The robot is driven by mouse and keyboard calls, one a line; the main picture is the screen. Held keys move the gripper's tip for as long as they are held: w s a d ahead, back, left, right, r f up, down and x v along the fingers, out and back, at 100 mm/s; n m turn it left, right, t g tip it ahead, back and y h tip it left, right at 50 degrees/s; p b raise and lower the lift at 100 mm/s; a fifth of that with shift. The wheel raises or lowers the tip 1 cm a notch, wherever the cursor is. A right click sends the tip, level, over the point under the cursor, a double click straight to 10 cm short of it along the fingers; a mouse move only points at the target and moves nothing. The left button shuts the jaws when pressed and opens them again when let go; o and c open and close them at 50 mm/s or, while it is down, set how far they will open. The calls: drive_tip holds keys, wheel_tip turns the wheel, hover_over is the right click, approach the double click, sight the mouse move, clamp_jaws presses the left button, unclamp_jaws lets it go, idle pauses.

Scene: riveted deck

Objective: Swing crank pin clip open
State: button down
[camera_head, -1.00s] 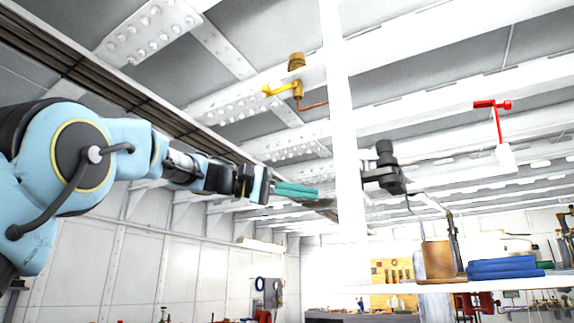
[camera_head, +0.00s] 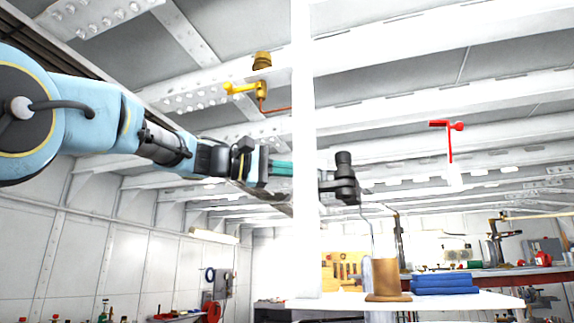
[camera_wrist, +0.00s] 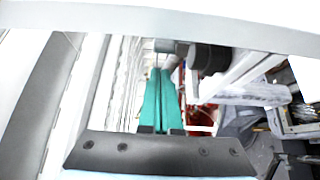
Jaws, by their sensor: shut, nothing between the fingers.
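My gripper (camera_head: 286,168) reaches in from the left in the head view, its teal fingers together and empty. Their tips end at the left edge of a white upright post, which may cover part of them. Just right of the post is a dark crank-like fitting (camera_head: 345,178) with a round upright knob. I cannot tell which part of it is the pin clip. In the wrist view my gripper (camera_wrist: 161,74) points at a grey block, with a dark cylinder (camera_wrist: 211,58) to the right of the tips. I cannot tell whether they touch.
The white post (camera_head: 304,120) stands between my gripper and the dark fitting. A yellow handle (camera_head: 245,88) and a red crank (camera_head: 450,140) hang overhead. Below right, a brown cylinder (camera_head: 386,280) and blue folded cloths (camera_head: 444,284) rest on a white shelf (camera_head: 460,302).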

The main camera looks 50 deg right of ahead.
drive_tip(key=shift+s+a, duration=0.75)
drive_tip(key=shift+a, duration=0.35)
drive_tip(key=shift+s+a+f+n+t+h+b, duration=0.15)
drive_tip(key=shift+a+f+n+t+h+b, duration=0.15)
drive_tip(key=shift+n+t+h+b, duration=0.65)
drive_tip(key=shift+a+r+m+y+b, duration=0.15)
drive_tip(key=shift+m+y+b, duration=0.1)
drive_tip(key=shift+b, duration=0.35)
drive_tip(key=shift+a+r, duration=0.1)
drive_tip(key=shift+s, duration=0.1)
